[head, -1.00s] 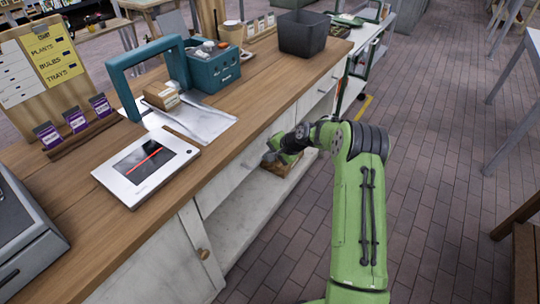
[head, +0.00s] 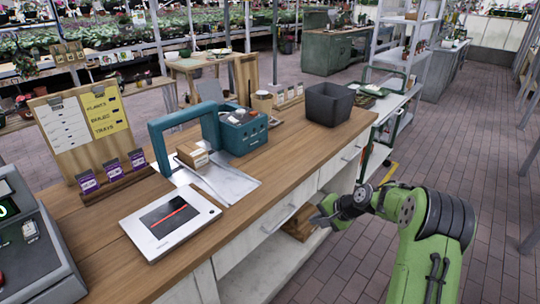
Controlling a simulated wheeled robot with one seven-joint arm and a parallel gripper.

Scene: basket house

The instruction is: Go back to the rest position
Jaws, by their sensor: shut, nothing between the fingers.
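My green arm reaches up from the bottom right in the head view, bent at a dark elbow joint. My gripper (head: 322,217) is at its far end, beside the front of the wooden counter (head: 215,220), near the drawer handles. It is small and partly seen end-on, and it holds nothing. The fingers are shut. A gap to the counter front cannot be judged exactly.
On the counter stand a scanner tablet (head: 168,222), a teal basket (head: 240,130), a small cardboard box (head: 192,155), a dark grey bin (head: 328,103) and a sign board (head: 82,128). A box (head: 300,224) sits on the lower shelf. Brick floor (head: 470,140) at right is clear.

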